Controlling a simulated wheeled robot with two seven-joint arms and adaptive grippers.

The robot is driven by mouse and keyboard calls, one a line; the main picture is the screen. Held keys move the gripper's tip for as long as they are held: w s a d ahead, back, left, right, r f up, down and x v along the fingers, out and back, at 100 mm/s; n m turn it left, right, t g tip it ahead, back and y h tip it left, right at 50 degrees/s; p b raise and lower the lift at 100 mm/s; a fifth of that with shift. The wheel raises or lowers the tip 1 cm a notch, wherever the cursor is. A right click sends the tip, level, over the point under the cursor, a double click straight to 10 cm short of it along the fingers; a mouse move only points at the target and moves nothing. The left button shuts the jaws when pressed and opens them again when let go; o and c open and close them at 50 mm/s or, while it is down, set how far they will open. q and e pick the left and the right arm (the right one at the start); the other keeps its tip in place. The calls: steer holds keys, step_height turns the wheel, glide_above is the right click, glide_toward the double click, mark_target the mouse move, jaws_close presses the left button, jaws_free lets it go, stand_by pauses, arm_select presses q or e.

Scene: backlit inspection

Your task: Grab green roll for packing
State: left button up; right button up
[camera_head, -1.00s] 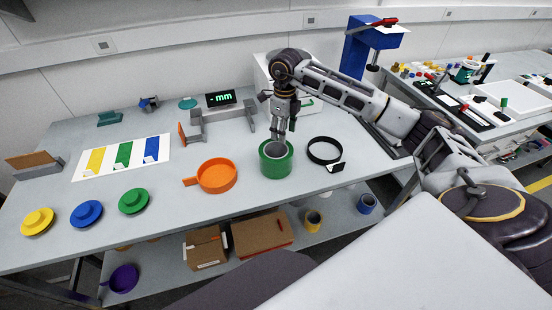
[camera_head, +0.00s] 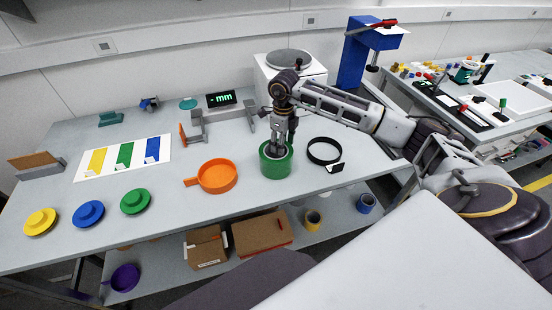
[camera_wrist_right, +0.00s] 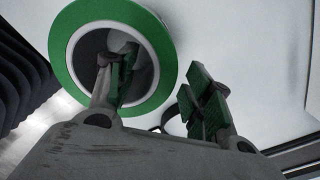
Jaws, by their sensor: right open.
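The green roll (camera_head: 276,162) stands on the grey table near its front edge, with its hole facing up. My right gripper (camera_head: 283,146) points down at the roll from above. In the right wrist view, the roll (camera_wrist_right: 75,62) shows as a green ring with a white inner core. One finger of my open right gripper (camera_wrist_right: 165,90) is over or in the roll's hole, and the other is outside the ring. I cannot tell whether either finger touches the roll. My left gripper is not in view.
An orange pan-like ring (camera_head: 217,177) lies left of the roll, and a black ring (camera_head: 324,151) lies to its right. Green (camera_head: 135,201), blue (camera_head: 88,213) and yellow (camera_head: 40,221) discs line the front left. A grey gauge frame (camera_head: 220,122) stands behind.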

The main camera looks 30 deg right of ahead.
steer(key=shift+f, duration=0.1)
stand_by(0.4)
jaws_close()
